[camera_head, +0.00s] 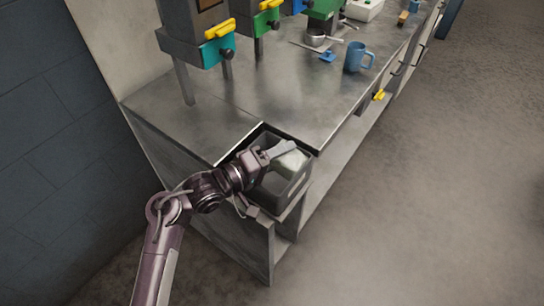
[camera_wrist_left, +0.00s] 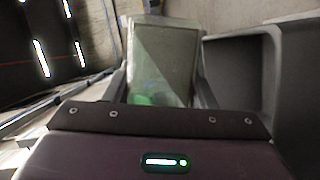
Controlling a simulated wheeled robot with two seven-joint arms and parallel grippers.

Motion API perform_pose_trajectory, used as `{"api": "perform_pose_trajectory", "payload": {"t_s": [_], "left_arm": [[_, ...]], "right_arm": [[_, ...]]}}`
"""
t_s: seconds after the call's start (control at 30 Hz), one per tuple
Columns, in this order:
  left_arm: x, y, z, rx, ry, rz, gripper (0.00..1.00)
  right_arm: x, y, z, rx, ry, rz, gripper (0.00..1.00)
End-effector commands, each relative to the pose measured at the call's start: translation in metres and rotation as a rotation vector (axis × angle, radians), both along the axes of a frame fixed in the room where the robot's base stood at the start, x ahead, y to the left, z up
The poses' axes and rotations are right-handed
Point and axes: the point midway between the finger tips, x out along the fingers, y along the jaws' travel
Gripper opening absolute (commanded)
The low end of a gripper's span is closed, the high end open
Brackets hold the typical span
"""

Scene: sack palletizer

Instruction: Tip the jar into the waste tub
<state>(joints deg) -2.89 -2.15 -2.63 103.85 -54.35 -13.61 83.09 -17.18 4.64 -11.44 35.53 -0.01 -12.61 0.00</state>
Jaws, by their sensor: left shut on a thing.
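My left gripper (camera_head: 283,152) is shut on a pale, see-through jar (camera_head: 292,163). It holds the jar over the open mouth of the dark grey waste tub (camera_head: 281,198), which sits at the near corner of the steel bench. In the left wrist view the jar (camera_wrist_left: 162,62) lies between the two fingers, with the tub's wall (camera_wrist_left: 240,65) close on the right. The jar looks tilted. I cannot tell what is in it. My right gripper is not in view.
The steel bench (camera_head: 262,92) is clear beside the tub. Farther back are dispensers with yellow handles (camera_head: 219,29), a blue mug (camera_head: 357,57), a small metal pot (camera_head: 315,38) and a white box (camera_head: 362,9). Open floor lies to the right.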

Motion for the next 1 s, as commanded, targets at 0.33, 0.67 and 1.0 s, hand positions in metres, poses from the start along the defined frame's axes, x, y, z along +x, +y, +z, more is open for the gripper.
{"api": "perform_pose_trajectory", "payload": {"t_s": [0.33,0.67,1.0], "left_arm": [[0.003,0.004,0.003,-0.037,0.027,0.0,0.27],[0.005,0.007,0.004,-0.074,0.054,0.0,0.27],[0.006,0.008,0.005,-0.111,0.081,0.0,0.27]], "right_arm": [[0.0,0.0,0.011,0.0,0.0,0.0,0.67],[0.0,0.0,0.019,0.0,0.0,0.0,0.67],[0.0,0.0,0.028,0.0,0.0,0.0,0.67]]}}
